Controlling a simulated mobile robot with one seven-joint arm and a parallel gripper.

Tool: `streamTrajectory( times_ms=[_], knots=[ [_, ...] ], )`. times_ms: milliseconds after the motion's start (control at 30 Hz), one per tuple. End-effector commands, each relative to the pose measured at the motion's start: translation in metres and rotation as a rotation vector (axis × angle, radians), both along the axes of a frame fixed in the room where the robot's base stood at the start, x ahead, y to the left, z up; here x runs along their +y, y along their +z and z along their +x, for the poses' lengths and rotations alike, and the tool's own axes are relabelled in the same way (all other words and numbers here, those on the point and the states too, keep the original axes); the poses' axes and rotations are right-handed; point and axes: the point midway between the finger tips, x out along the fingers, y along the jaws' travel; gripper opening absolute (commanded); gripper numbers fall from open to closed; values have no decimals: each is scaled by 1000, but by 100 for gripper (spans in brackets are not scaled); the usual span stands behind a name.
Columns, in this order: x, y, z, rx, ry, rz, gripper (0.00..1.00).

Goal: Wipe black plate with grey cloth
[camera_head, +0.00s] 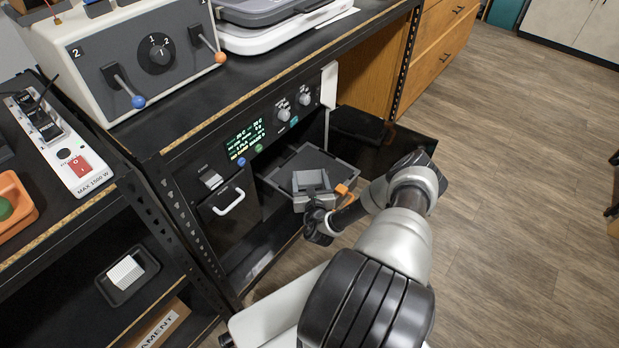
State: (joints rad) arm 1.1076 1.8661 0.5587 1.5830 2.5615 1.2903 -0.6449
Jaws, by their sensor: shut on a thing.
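The black plate (316,160) is a dark flat square in a grey frame, inside the open front of a black machine under the bench. My gripper (312,198) is over the plate's near edge, in the middle of the view. It is shut on a small grey piece (311,180), which looks like the grey cloth. The piece lies over the near part of the plate; whether it touches the surface cannot be told. The fingertips are mostly hidden by the grey piece and the wrist.
An orange part (343,190) sits just right of my gripper. The machine's black door (400,150) stands open at the right. A control panel (262,135) is above the opening. A small black tray (128,275) with a white ridged block is on the left shelf. Open floor lies right.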

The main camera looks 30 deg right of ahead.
Motion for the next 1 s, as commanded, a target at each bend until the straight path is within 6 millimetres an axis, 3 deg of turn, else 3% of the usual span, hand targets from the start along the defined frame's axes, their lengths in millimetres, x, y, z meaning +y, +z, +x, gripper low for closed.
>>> streamTrajectory(
  times_ms=[1000],
  knots=[
    [-1,-18,0,0,1,0,48]
  ],
)
